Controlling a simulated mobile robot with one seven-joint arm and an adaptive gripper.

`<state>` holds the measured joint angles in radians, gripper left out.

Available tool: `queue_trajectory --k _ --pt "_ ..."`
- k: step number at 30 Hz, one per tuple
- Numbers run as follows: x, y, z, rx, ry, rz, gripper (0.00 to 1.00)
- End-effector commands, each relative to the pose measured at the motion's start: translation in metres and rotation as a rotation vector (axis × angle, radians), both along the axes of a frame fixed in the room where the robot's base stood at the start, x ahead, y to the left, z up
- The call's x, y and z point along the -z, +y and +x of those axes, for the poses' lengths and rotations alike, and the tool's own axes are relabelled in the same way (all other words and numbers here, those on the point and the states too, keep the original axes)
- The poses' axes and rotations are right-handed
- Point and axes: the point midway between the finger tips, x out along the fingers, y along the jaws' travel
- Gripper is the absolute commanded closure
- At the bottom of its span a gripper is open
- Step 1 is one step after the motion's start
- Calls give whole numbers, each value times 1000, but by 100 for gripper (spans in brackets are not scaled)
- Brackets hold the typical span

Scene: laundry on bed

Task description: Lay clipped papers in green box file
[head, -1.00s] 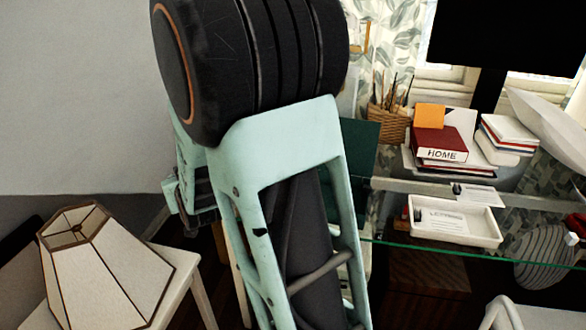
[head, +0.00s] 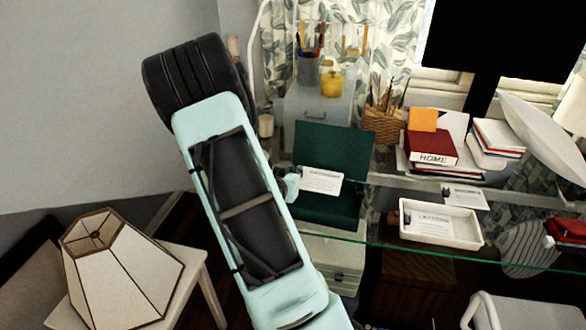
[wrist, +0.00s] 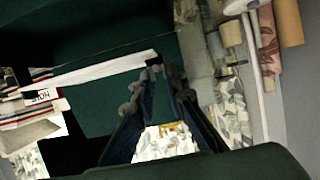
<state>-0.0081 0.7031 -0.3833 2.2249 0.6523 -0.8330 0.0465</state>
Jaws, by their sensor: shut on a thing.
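The green box file (head: 335,148) stands open on the glass desk, with its lid raised at the back and its base (head: 335,210) in front. It fills much of the wrist view (wrist: 100,120). My gripper (head: 294,180) is shut on a white sheaf of clipped papers (head: 321,181) and holds it in front of the lid, over the base. In the wrist view the papers (wrist: 90,74) show nearly edge-on, with the dark clip (wrist: 153,57) at the fingertips of my gripper (wrist: 160,73). The inside floor of the box is partly hidden.
A white tray (head: 473,241) with a printed sheet stands right of the box; another clipped sheet (head: 466,196) lies behind it. Books (head: 434,147), a wicker basket (head: 384,126) and a yellow pot (head: 332,84) stand behind. A lamp (head: 115,265) stands at lower left.

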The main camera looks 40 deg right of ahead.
Motion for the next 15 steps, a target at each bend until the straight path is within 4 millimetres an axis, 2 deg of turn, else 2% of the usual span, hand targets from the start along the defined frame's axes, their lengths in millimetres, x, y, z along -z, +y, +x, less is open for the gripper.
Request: queue_trajectory --k 15 --pt "5 1 1 1 -3 -4 100"
